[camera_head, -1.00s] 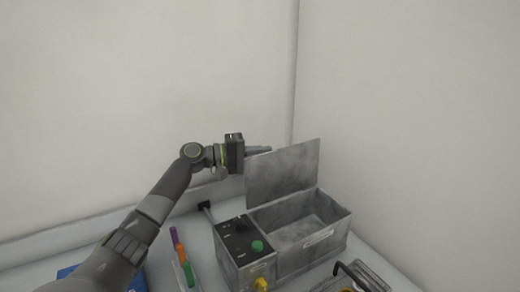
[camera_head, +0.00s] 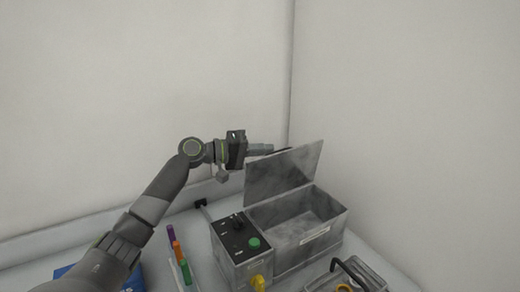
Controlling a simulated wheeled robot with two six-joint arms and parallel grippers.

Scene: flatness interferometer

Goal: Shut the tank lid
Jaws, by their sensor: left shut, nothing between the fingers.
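The tank (camera_head: 318,238) is a grey metal box, open at the top and seemingly empty inside. Its lid (camera_head: 285,172) is a flat grey plate at the back edge, raised and tilted a little forward over the opening. My left gripper (camera_head: 268,149) is shut and empty. Its fingertips are at the upper left edge of the lid and partly behind it; whether they touch it cannot be told. My right gripper is not in view.
A control box with a green button (camera_head: 254,243), a black knob (camera_head: 237,222) and a yellow part (camera_head: 259,282) adjoins the tank's left side. Coloured markers (camera_head: 178,250) stand further left. A tray with a black handle (camera_head: 350,272) is at front right. Walls rise close behind.

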